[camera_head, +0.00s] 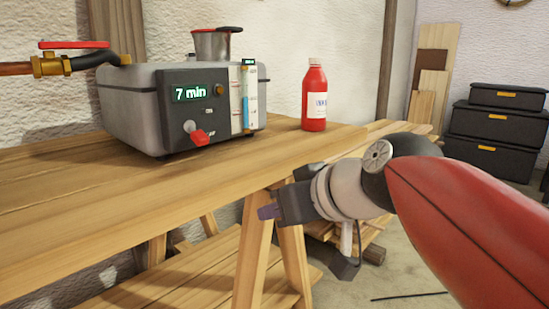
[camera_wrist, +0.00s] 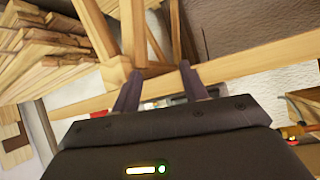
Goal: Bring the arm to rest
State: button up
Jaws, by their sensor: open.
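My arm reaches in from the right of the head view, with a red link nearest the camera. My gripper (camera_head: 268,211) is at its end, beside the front edge of the wooden workbench (camera_head: 60,215), pointing left in the picture. In the wrist view the two dark fingers of my gripper (camera_wrist: 160,85) stand apart with nothing held between them. In the head view the fingers look small and overlap, so the gap hardly shows there.
A trestle leg (camera_head: 252,255) is close to my gripper. Black boxes (camera_head: 490,125) stand at the back right.

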jog(key=s+d+f+m+g+h, duration=0.1)
jog(key=s+d+f+m+h, duration=0.1)
jog(key=s+d+f, duration=0.4)
jog(key=s+d+f+m+g+h, duration=0.1)
jog(key=s+d+f+m+h, duration=0.2)
jog(key=f, duration=0.5)
jog(key=s+d+f+m+g+h, duration=0.1)
jog(key=s+d+f+h, duration=0.15)
jog(key=d+f, duration=0.4)
notch_tip(320, 180, up, 12)
jog(key=p, duration=1.3)
jog(key=shift+s+a+r+y, duration=0.25)
jog(key=shift+y, duration=0.1)
